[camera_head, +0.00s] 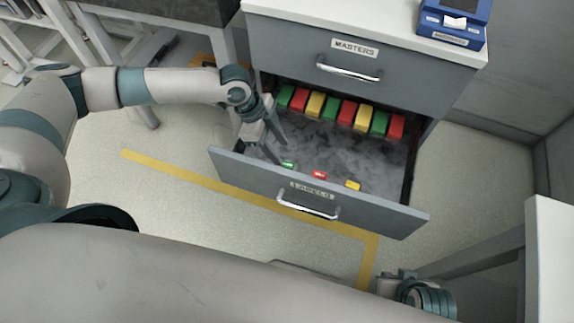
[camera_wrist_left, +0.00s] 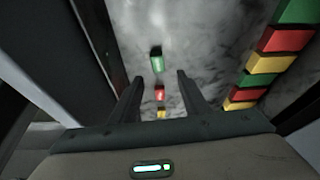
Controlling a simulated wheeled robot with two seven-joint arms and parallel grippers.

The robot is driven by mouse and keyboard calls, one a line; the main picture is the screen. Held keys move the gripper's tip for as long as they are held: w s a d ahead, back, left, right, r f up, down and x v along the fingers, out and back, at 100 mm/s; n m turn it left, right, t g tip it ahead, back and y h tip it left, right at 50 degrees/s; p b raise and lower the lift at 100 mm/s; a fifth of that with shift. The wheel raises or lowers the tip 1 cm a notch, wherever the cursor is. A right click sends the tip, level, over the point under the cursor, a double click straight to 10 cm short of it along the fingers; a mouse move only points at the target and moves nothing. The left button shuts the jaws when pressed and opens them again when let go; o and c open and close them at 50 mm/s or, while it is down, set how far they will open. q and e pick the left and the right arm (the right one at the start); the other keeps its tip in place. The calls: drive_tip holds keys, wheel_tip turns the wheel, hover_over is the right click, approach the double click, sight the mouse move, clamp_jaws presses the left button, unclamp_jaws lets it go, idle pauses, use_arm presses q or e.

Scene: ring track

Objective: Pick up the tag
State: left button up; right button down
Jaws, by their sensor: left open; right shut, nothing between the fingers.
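Three small tags lie on the floor of the open lower drawer (camera_head: 320,209) near its front panel: a green tag (camera_head: 288,164), a red tag (camera_head: 319,174) and a yellow tag (camera_head: 352,185). My left gripper (camera_head: 278,150) is open and points down into the drawer's left side, close to the green tag. In the left wrist view the green tag (camera_wrist_left: 157,60) shows between and beyond the open fingertips (camera_wrist_left: 160,78). The red tag (camera_wrist_left: 160,94) and yellow tag (camera_wrist_left: 161,113) show between the fingers. My right gripper (camera_head: 396,281) is low at the bottom right, shut and empty.
A row of several red, yellow and green blocks (camera_head: 346,113) lines the drawer's back. Above is a closed drawer labelled MASTERS (camera_head: 354,49). A blue device (camera_head: 455,22) with a white slip stands on the cabinet top. The drawer's middle is clear.

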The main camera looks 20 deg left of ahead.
sight(289, 165)
use_arm(q)
drive_tip(key=shift+x, duration=0.85)
drive_tip(key=shift+f, duration=0.1)
drive_tip(key=shift+x, duration=2.55)
drive_tip(key=shift+s+a, duration=0.1)
clamp_jaws()
